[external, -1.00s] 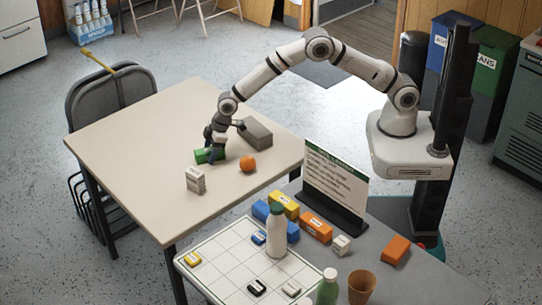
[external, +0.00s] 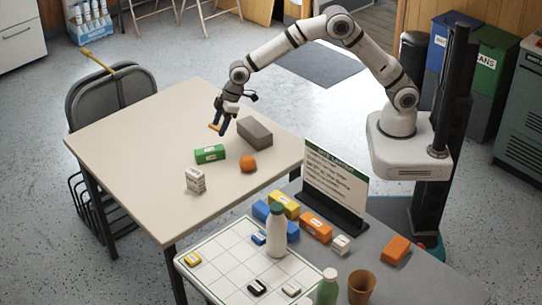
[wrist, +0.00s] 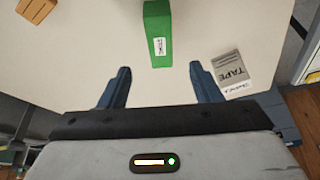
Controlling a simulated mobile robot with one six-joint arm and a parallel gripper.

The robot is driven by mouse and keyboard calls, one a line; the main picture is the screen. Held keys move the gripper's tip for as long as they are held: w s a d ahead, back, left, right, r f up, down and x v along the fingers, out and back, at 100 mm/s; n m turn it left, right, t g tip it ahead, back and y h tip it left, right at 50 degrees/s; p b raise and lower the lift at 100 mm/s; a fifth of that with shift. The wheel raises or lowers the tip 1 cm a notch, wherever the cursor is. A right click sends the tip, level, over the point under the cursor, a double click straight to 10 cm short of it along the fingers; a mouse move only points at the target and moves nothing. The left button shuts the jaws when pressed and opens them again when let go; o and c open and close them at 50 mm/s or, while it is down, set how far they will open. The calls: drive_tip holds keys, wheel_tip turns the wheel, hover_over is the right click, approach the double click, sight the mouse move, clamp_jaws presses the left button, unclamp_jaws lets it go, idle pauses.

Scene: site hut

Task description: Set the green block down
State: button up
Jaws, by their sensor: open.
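The green block (external: 210,154) lies on the beige table with a white label on its side. It also shows in the wrist view (wrist: 158,35), at the top middle, ahead of the gap between my fingers. My gripper (external: 217,128) is open and empty, raised above the table and apart from the block. In the wrist view its two dark blue fingers (wrist: 160,72) stand wide apart with nothing between them.
Near the block are a grey box (external: 255,133), an orange ball-like item (external: 248,163) and a small white carton (external: 195,180). The beige table (external: 130,140) is clear to the left. A second table holds a sign (external: 335,185), bottles and several coloured blocks.

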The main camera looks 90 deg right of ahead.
drive_tip(key=s+d+r+m, duration=0.1)
drive_tip(key=s+d+r, duration=0.4)
drive_tip(key=s, duration=0.4)
drive_tip(key=s+d+r+m, duration=0.1)
drive_tip(key=s+d+r, duration=0.2)
drive_tip(key=s+r, duration=0.45)
drive_tip(key=s+d+f+m+h, duration=0.1)
drive_tip(key=s+d, duration=0.1)
drive_tip(key=s, duration=1.1)
drive_tip(key=s+d+m+g, duration=0.1)
drive_tip(key=s+d, duration=0.2)
drive_tip(key=s, duration=0.9)
drive_tip(key=shift+s+f+g+h, duration=0.3)
drive_tip(key=shift+s+f+h, duration=0.05)
drive_tip(key=shift+s+h, duration=0.05)
drive_tip(key=shift+d, duration=0.1)
